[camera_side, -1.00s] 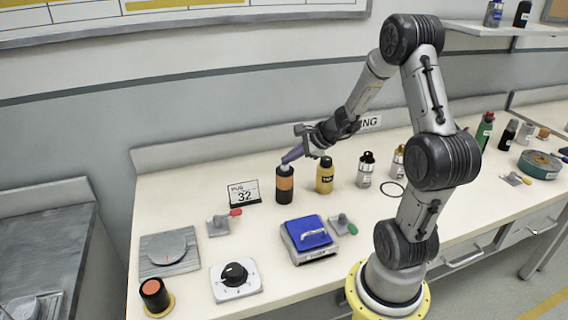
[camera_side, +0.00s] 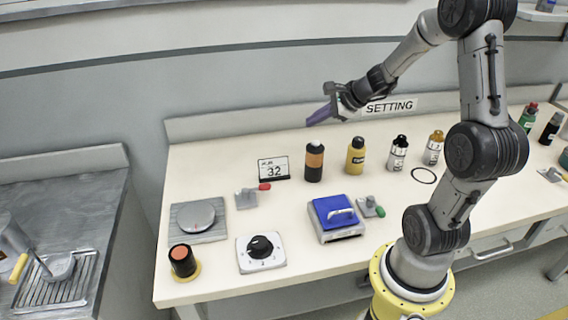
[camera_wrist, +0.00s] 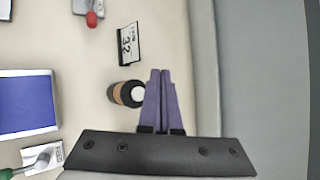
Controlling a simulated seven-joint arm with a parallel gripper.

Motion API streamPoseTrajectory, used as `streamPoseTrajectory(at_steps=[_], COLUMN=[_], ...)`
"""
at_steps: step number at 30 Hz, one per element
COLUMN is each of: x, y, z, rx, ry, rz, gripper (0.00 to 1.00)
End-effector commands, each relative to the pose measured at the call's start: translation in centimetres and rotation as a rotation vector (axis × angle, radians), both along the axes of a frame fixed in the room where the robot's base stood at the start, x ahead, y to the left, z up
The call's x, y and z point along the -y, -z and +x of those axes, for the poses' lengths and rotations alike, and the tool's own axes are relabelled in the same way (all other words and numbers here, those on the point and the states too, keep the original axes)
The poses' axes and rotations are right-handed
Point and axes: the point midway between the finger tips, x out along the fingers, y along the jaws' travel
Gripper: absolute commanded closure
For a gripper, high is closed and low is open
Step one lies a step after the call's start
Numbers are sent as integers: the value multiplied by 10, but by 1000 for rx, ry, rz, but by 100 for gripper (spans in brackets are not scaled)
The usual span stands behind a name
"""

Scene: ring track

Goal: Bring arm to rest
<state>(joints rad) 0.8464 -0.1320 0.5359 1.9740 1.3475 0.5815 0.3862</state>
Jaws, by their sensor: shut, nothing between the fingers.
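My gripper (camera_side: 318,116) is up in the air above the back of the bench, in front of the wall and left of the "SETTING" sign. Its purple fingers are closed together with nothing between them; they also show closed in the wrist view (camera_wrist: 162,75). A black bottle with an orange band (camera_side: 314,161) stands upright on the bench below my gripper. In the wrist view the same bottle (camera_wrist: 121,93) is beside the fingertips, to their left, and apart from them as far as the side view shows.
A "32" card (camera_side: 274,168), blue-topped box (camera_side: 335,212), dial (camera_side: 261,250), round-plated scale (camera_side: 197,217) and orange-topped knob (camera_side: 183,260) occupy the bench. The air around my gripper is free.

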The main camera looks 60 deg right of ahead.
Motion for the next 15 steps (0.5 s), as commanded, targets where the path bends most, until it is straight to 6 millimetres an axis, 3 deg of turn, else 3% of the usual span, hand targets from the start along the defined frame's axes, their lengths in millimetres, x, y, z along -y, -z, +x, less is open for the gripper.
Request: streamPoseTrajectory(at_steps=[4,8,12,15], x=[-67,-150,-231,-266], y=[-51,-88,-113,-116], z=[25,15,-33,-81], rx=[70,103,129,131], ry=[-198,-501,-893,-1174], rz=[-108,-276,-537,-759], gripper=[100,100,100,100])
